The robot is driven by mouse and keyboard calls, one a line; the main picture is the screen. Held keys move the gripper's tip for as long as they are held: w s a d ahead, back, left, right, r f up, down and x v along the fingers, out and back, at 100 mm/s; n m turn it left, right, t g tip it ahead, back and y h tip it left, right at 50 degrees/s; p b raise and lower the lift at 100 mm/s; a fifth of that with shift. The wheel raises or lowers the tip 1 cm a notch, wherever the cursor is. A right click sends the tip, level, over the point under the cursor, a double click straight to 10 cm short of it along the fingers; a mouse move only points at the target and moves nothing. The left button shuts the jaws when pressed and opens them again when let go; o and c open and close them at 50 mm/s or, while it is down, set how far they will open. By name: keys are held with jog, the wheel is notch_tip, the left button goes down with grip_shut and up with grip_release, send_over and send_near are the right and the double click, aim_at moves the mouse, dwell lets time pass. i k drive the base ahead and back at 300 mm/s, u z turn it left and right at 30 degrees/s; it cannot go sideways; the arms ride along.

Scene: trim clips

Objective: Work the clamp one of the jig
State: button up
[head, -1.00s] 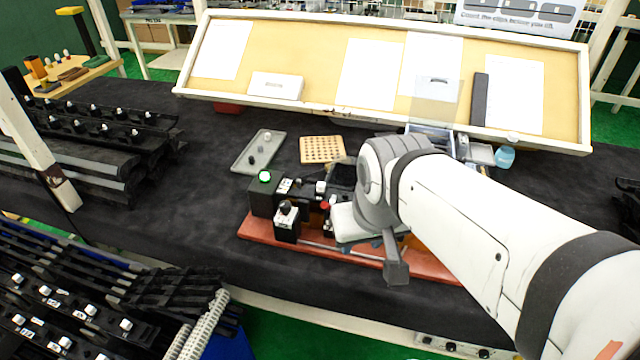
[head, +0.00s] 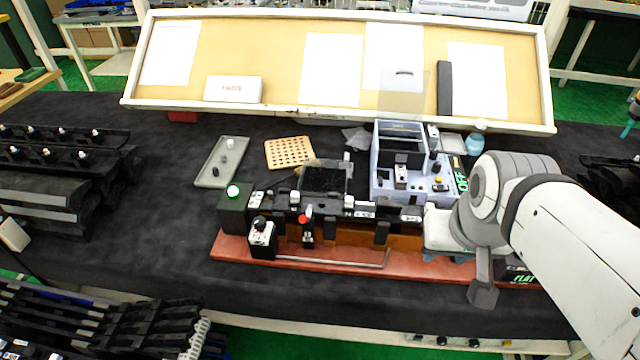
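The jig is a long dark fixture on a red-brown base plate (head: 300,258) on the black-covered table. A small upright clamp with a red-tipped handle (head: 305,219) stands at its front, left of the middle. No readable label shows which clamp is number one. A black box with a green-lit button (head: 233,191) sits at the jig's left end, with a black-and-white knob unit (head: 262,238) in front. My arm's end is over the jig's right end, well right of the red-tipped clamp.
A lilac-grey device (head: 385,182) with a lit green "OFF" stands behind the jig's right part. A grey tray (head: 211,178) and a perforated tan board (head: 289,153) lie behind the jig at left. A framed tilted board (head: 280,60) spans the back.

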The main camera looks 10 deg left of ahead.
aim_at(303, 219)
jog(key=z, duration=0.15)
jog(key=k, duration=1)
jog(key=u, duration=0.7)
jog(key=i, duration=1)
jog(key=u, duration=0.05)
